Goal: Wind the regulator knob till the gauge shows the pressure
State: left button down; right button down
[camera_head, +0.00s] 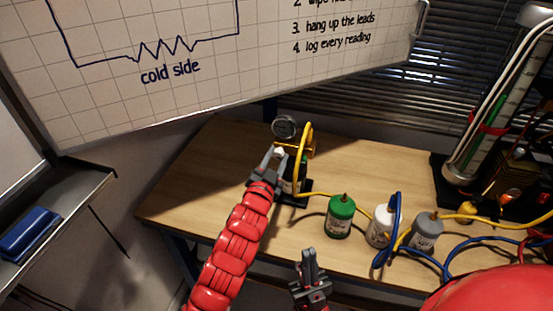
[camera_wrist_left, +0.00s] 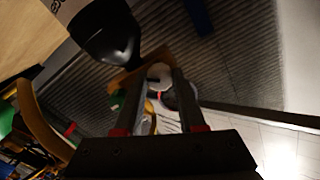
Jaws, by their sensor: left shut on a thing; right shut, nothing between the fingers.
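The round gauge (camera_head: 284,127) stands on the brass regulator (camera_head: 309,146) towards the back of the bench. Its dial is too small to read. My left gripper (camera_head: 273,158) reaches the regulator from the front left and is shut on the pale regulator knob (camera_head: 279,151). In the left wrist view, the knob (camera_wrist_left: 159,74) shows as a pale round end between the fingertips of the left gripper (camera_wrist_left: 165,83). The fingers partly hide it. My right gripper (camera_head: 309,254) is shut and empty, low in front of the bench edge.
A yellow hose (camera_head: 299,170) loops down from the regulator. A green bottle (camera_head: 340,216), a white bottle (camera_head: 380,226) and a grey bottle (camera_head: 425,233) stand to the right, among blue and yellow hoses. A glass-tube column (camera_head: 490,120) stands farther right. The bench (camera_head: 190,185) is bare on the left.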

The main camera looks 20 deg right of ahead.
pick_arm(q)
jog(key=c, duration=0.5)
grip_release()
jog(key=shift+s, duration=0.1)
jog(key=p+v, duration=0.2)
jog(key=v, duration=1.5)
jog(key=shift+s, duration=0.1)
